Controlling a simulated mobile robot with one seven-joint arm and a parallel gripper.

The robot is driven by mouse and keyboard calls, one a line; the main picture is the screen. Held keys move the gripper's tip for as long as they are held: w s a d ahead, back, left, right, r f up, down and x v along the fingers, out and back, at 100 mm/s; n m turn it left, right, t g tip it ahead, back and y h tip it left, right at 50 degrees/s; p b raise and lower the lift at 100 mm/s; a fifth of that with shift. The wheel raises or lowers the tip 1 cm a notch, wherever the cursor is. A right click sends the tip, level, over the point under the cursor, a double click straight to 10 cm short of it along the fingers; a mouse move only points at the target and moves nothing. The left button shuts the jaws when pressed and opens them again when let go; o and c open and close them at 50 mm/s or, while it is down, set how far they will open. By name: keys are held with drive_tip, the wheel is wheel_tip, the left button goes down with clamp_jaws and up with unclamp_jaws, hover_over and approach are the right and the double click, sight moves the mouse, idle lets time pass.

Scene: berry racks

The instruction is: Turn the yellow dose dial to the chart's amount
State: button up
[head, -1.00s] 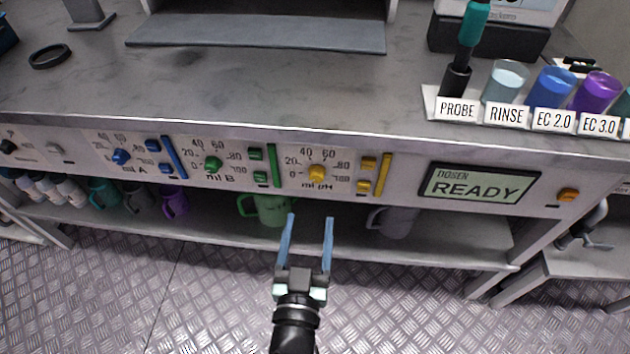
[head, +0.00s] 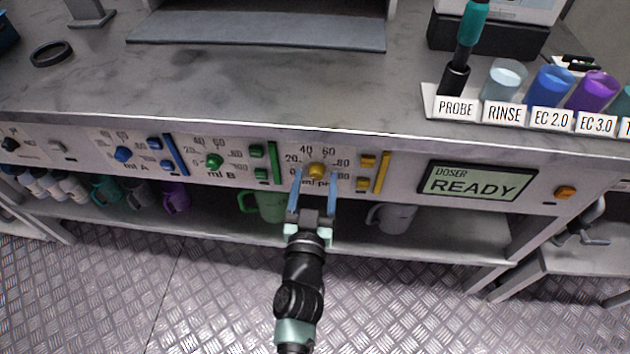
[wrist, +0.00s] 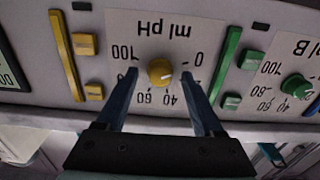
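The yellow dose dial (head: 317,170) sits on the front panel in the middle of a white "ml pH" scale marked 0 to 100. In the wrist view the dial (wrist: 160,71) shows a round yellow knob; its pointer direction is hard to tell. My gripper (head: 316,178) is open, with its two blue fingers reaching toward the panel. In the wrist view its fingertips (wrist: 160,74) lie on either side of the dial, with a visible gap on each side. No dosing chart is readable in these views.
Yellow buttons (head: 367,160) and a yellow bar (head: 382,173) are just right of the dial. A green dial (head: 214,161) and blue dial (head: 123,154) are to the left. The doser display (head: 478,182) reads READY. Mugs, including a green one (head: 268,206), stand on the shelf below.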

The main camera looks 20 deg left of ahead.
clamp_jaws()
drive_tip(key=shift+m, duration=0.4)
drive_tip(key=m, duration=0.3)
drive_tip(key=shift+m, duration=2.5)
drive_tip(key=shift+o, duration=0.2)
unclamp_jaws()
